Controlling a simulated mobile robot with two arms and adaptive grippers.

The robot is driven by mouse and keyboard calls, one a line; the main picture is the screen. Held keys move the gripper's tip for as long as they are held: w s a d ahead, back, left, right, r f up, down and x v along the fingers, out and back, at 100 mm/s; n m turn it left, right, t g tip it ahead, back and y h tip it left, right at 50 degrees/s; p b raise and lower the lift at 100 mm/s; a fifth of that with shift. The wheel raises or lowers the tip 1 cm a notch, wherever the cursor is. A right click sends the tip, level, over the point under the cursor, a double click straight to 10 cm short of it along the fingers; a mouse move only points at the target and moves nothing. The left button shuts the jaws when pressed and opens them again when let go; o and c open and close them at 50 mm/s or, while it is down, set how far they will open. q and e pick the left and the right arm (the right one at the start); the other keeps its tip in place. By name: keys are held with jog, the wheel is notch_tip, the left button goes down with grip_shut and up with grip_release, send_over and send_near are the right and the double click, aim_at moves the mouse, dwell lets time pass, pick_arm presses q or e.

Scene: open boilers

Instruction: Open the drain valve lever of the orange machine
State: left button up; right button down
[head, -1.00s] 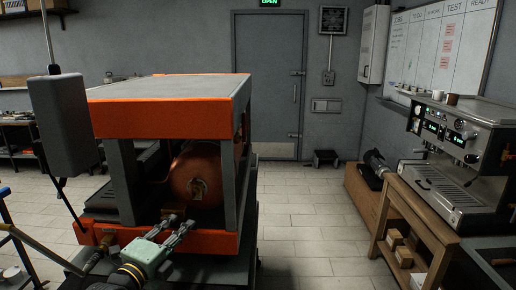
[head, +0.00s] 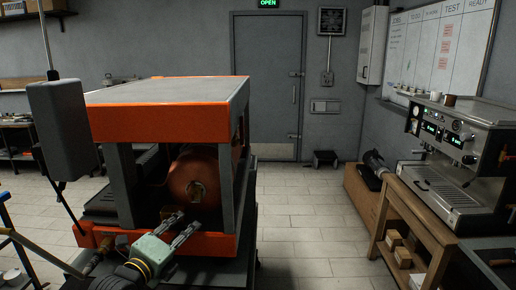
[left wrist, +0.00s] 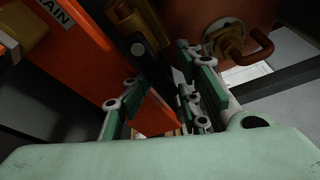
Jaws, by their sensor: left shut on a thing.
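The orange machine (head: 160,123) stands at the left in the head view, its lower side open around a copper boiler (head: 190,176). My left gripper (head: 180,223) reaches in from below at the machine's low orange front rail. In the left wrist view, a partly readable "...AIN" label (left wrist: 57,12) is on the orange panel. My right gripper is not in view.
A brass fitting with a copper pipe (left wrist: 230,40) lies close to the right finger. A grey box on a pole (head: 62,125) stands left of the machine. An espresso machine (head: 460,155) on a wooden bench is at the right. The tiled floor (head: 310,220) between is clear.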

pick_arm(q)
jog(key=shift+a+f+n, duration=0.15)
jog(key=shift+f+n, duration=0.1)
jog(key=shift+f, duration=0.3)
jog(key=shift+a+f+n, duration=0.15)
jog(key=shift+f+n, duration=0.1)
jog(key=shift+f, duration=0.25)
jog(key=shift+s+f, duration=0.2)
jog(key=shift+s, duration=0.2)
jog(key=s, duration=0.1)
jog(key=s+a+r+p, duration=0.1)
jog(key=s, duration=0.1)
jog(key=s+a, duration=0.1)
jog(key=s, duration=0.1)
jog(key=shift+a+r+p, duration=0.1)
jog(key=shift+r+p, duration=0.25)
jog(key=shift+p, duration=0.05)
jog(key=shift+w, duration=0.15)
jog(key=shift+f, duration=0.1)
